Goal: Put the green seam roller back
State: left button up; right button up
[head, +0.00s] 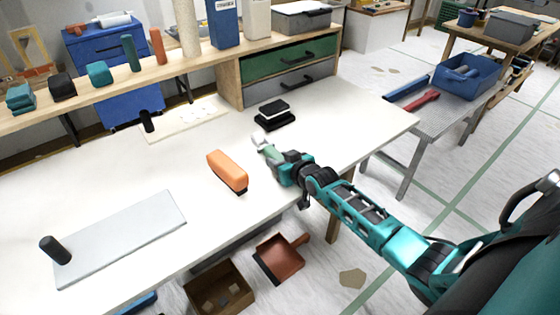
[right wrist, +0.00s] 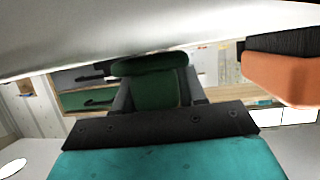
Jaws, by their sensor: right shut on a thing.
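The green seam roller (head: 269,151) is in my right gripper (head: 275,157), above the white table near its front edge. A pale end of the roller points away from the arm. In the right wrist view its dark green handle (right wrist: 160,88) sits between the two fingers, which are shut on it. A pale board with small holes (head: 190,117) lies at the back of the table, left of the gripper, with a dark upright piece at its left end. My left gripper is not in view.
The orange brush (head: 227,171) stands just left of the gripper. A black block (head: 272,114) lies behind it, before the drawer unit (head: 290,69). A grey plate with a dark handle (head: 125,238) lies front left. The table's middle between plate and board is clear.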

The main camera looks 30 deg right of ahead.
jog(key=shift+f+b, duration=0.3)
jog(key=shift+f, duration=0.15)
jog(key=o, duration=1.2)
jog(key=shift+s+f, duration=0.1)
jog(key=shift+a, duration=0.1)
jog(key=shift+r, duration=0.25)
jog(key=p+v, duration=0.1)
jog(key=v, duration=0.6)
jog(key=p+v, duration=0.1)
jog(key=v, duration=0.3)
jog(key=shift+d+r+p, duration=0.3)
jog(key=shift+r+p, duration=0.05)
jog(key=shift+r, duration=0.05)
jog(key=s+a+f+n+g, duration=0.1)
jog(key=s+a+f, duration=0.1)
jog(key=s+a, duration=0.3)
jog(key=s+a+f+n+g+y, duration=0.1)
jog(key=s+a+f, duration=0.1)
jog(key=s+a, duration=0.3)
jog(key=s+a+f+y, duration=0.1)
jog(key=s+a+f, duration=0.2)
jog(key=s+a, duration=0.3)
jog(key=shift+a+f+n+g, duration=0.1)
jog(key=shift+a+n+g, duration=0.3)
jog(key=shift+a, duration=0.45)
